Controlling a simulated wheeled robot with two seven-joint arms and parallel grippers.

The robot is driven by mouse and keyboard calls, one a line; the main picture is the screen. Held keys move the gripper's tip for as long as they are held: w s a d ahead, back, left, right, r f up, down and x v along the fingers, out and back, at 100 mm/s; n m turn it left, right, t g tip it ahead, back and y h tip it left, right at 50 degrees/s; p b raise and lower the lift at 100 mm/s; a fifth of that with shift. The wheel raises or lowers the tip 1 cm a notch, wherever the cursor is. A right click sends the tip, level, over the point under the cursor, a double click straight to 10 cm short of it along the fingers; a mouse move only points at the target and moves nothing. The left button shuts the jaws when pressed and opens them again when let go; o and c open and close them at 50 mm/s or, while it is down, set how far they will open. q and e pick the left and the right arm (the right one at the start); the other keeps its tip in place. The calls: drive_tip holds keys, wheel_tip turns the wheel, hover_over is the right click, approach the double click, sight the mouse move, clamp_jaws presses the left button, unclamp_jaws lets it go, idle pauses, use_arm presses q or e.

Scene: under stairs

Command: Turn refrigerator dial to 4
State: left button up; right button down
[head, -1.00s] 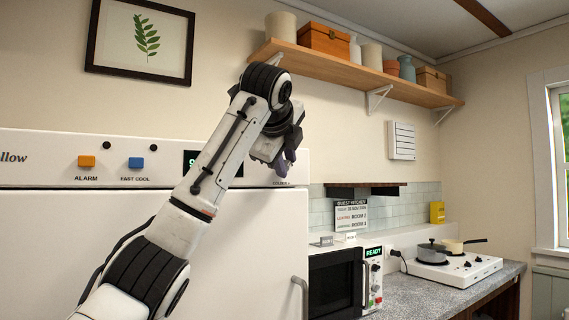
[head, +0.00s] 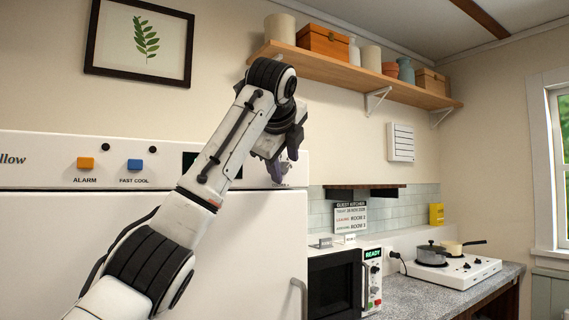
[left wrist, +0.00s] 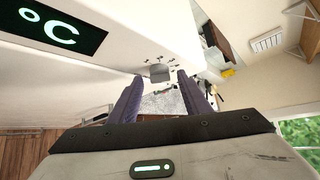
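The white refrigerator (head: 255,240) fills the left of the head view, with a control panel along its top. The grey dial (left wrist: 160,73) shows in the left wrist view on the white panel, with small marks around it. My left gripper (left wrist: 160,76) is open, its two dark purple fingers apart, with the dial showing between their tips. I cannot tell whether they touch it. In the head view, my left gripper (head: 283,166) is at the panel's right end and mostly hides the dial. The dial's setting is not readable. My right gripper is not in view.
The panel also has an orange ALARM button (head: 86,163), a blue FAST COOL button (head: 134,164) and a dark display (left wrist: 50,27) reading °C. A microwave (head: 335,280) and a hotplate (head: 455,270) with pots stand on the right counter. A wooden shelf (head: 350,75) hangs above.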

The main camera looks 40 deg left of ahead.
use_arm(q)
drive_tip(key=b+v, duration=0.1)
drive_tip(key=v, duration=0.9)
drive_tip(key=shift+d+b, duration=0.15)
drive_tip(key=shift+b, duration=0.25)
drive_tip(key=shift+s+r, duration=0.1)
